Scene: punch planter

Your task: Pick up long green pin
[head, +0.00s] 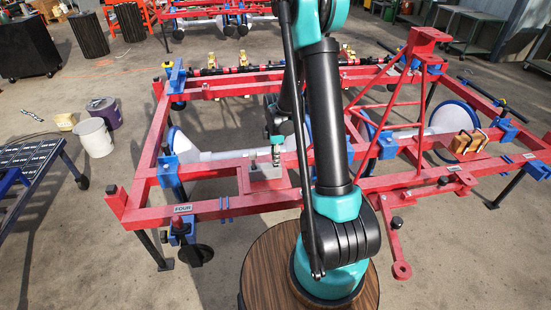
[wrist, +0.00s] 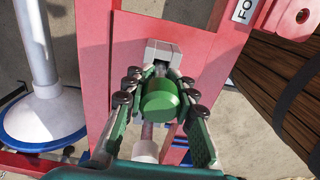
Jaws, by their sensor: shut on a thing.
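The long green pin (wrist: 160,99) shows in the wrist view as a round green end pointing toward the camera. My gripper (wrist: 160,86) is shut on it, with a dark-padded finger on each side. Most of the pin's length is hidden behind its green end. In the head view my gripper (head: 276,152) is above a grey block (head: 265,172) on the red frame, left of my arm. The pin is too small to make out clearly there. I cannot tell whether its lower end is still in the block.
The red frame (head: 235,205) spans the area, with blue brackets and pale rollers (head: 215,156). A red lattice post (head: 428,35) rises at the right. A wooden round top (head: 262,275) is at the front. White (head: 95,138) and purple buckets (head: 105,111) stand on the floor at left.

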